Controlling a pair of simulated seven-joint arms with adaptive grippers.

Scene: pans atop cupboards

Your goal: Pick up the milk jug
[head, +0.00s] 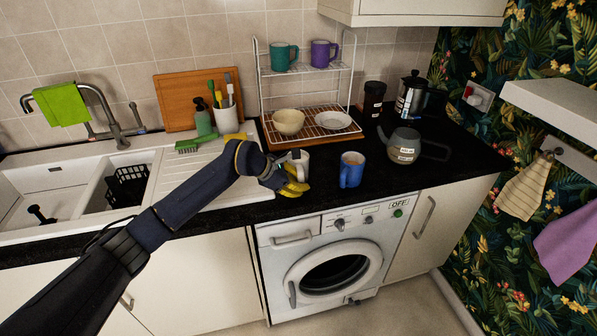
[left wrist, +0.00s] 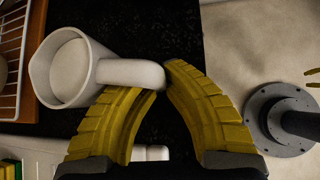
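The milk jug is a small white jug with a side handle. In the head view the milk jug (head: 302,160) is at the counter's front, partly hidden by my left gripper (head: 293,184). In the left wrist view the milk jug (left wrist: 68,72) shows from above at the left, its handle pointing right. The yellow fingers of my left gripper (left wrist: 163,82) converge at the handle's outer end, one tip on each side, and look shut on it. The jug looks upright; whether its base touches the counter is hidden. My right gripper is not in view.
A blue mug (head: 351,170) stands just right of the jug, with a grey glass pot (head: 403,147) beyond. A wire rack (head: 325,121) with a bowl and plate stands behind. The sink (head: 60,185) is at left. A washing machine (head: 330,250) is below the counter.

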